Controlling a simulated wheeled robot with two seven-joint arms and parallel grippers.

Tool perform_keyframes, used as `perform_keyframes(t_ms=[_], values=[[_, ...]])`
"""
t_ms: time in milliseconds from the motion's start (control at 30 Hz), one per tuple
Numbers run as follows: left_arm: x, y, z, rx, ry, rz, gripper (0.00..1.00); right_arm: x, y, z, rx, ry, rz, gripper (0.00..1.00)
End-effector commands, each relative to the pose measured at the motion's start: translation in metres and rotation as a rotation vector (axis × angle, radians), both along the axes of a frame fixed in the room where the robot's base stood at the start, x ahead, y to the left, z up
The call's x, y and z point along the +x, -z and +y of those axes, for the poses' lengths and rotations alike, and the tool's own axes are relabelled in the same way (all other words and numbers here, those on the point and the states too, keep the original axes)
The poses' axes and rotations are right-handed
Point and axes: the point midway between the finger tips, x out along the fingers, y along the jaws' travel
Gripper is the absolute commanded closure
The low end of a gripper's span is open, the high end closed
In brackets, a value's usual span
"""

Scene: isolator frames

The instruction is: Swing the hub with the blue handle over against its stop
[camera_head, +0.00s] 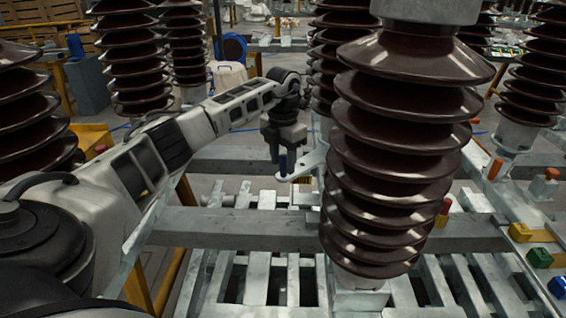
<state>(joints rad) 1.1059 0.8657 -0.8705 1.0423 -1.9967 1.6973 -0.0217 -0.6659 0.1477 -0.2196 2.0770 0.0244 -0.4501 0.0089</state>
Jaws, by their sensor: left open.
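The blue handle (283,164) stands upright at the left end of a pale grey metal hub arm (307,164) in the middle of the view. The hub arm runs right and passes behind the large brown insulator, which hides the rest of it. I cannot make out its stop. My left arm reaches in from the left, and my left gripper (284,146) points down at the blue handle. It is open, with its dark fingers at the handle's top. I cannot tell whether they touch it. My right gripper is not in view.
A large ribbed brown insulator (393,140) stands close in front, right of the hub arm. More insulators (132,60) stand behind my left arm. Grey beams (225,228) and slats lie below. Yellow (520,232), green (539,257) and blue (558,286) blocks sit along the right rail.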

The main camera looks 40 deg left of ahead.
Motion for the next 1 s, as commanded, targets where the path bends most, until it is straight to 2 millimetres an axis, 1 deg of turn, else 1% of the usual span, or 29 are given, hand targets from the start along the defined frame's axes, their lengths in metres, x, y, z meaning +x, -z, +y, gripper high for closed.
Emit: perform_keyframes(t_ms=[33,133,467,500,567,600,633,767,867,967,1000], values=[[0.0,0.005,0.0,0.0,0.0,0.001,0.59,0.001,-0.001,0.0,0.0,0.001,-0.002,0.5],[0.0,0.012,0.0,0.0,0.001,0.0,0.59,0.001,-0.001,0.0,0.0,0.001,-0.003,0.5],[0.0,0.014,0.0,0.0,0.001,-0.001,0.59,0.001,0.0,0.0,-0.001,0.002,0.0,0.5],[0.0,0.014,0.0,0.0,0.001,-0.001,0.7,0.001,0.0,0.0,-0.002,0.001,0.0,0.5],[0.0,0.014,0.0,0.0,0.001,-0.001,0.87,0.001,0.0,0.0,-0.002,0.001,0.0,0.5],[0.0,0.014,0.0,0.0,0.001,-0.001,0.98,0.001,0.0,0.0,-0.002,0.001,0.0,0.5],[0.0,0.014,0.0,0.0,0.001,-0.001,1.0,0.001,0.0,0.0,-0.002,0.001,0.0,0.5],[0.0,0.014,-0.001,0.0,0.001,-0.001,1.0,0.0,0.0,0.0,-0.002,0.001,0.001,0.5],[0.002,0.014,-0.005,0.0,-0.002,-0.001,1.0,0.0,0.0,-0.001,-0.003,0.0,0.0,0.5],[0.007,0.013,-0.017,-0.001,-0.01,-0.001,1.0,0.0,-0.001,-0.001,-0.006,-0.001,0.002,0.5],[0.01,0.013,-0.024,-0.002,-0.016,-0.001,1.0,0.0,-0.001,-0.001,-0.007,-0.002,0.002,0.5]])
